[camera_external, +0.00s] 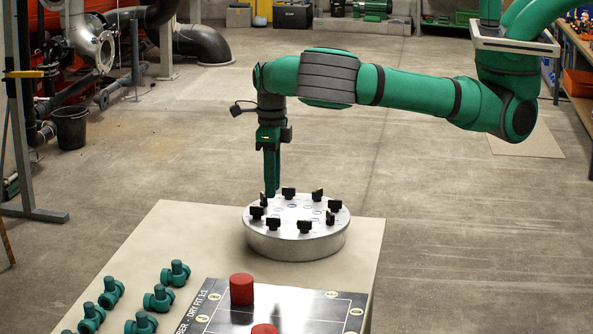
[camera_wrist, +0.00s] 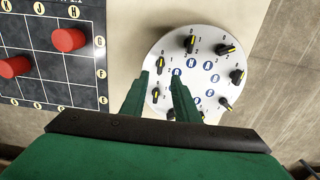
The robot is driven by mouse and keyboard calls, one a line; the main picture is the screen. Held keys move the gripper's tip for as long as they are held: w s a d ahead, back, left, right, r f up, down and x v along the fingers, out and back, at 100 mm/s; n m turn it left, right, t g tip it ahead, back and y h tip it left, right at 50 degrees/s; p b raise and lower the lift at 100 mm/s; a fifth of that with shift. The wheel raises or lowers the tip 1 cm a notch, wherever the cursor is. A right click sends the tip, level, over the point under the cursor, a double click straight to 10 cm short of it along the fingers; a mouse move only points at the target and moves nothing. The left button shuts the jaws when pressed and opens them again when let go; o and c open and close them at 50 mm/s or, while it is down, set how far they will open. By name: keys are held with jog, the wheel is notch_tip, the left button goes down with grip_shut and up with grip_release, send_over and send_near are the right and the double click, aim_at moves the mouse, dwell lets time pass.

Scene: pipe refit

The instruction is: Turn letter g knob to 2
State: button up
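A round silver dial plate (camera_wrist: 222,55) with several black knobs, each with a yellow pointer, fills the middle of the wrist view. It also stands on the table in the external view (camera_external: 296,244). Blue round letter badges form an inner ring; the badge by my right finger is too small to read surely, so I cannot tell which knob is g. My gripper (camera_wrist: 161,77) is open, its green fingers apart over the plate's left side. One knob (camera_wrist: 160,64) shows just past and between the fingertips; another (camera_wrist: 157,95) shows between the fingers. In the external view my gripper (camera_external: 271,192) points down at the plate's back-left edge, seemingly empty.
A dark grid board (camera_wrist: 52,84) with red cylinders (camera_wrist: 68,40) lies left of the plate in the wrist view. Several green valve fittings (camera_external: 158,298) stand on the table (camera_external: 200,231) at front left. Floor around the table is clear.

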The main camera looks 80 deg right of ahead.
aim_at(273, 223)
notch_tip(273, 223, down, 8)
jog(key=shift+f, duration=0.15)
jog(key=shift+c, duration=0.3)
grip_shut()
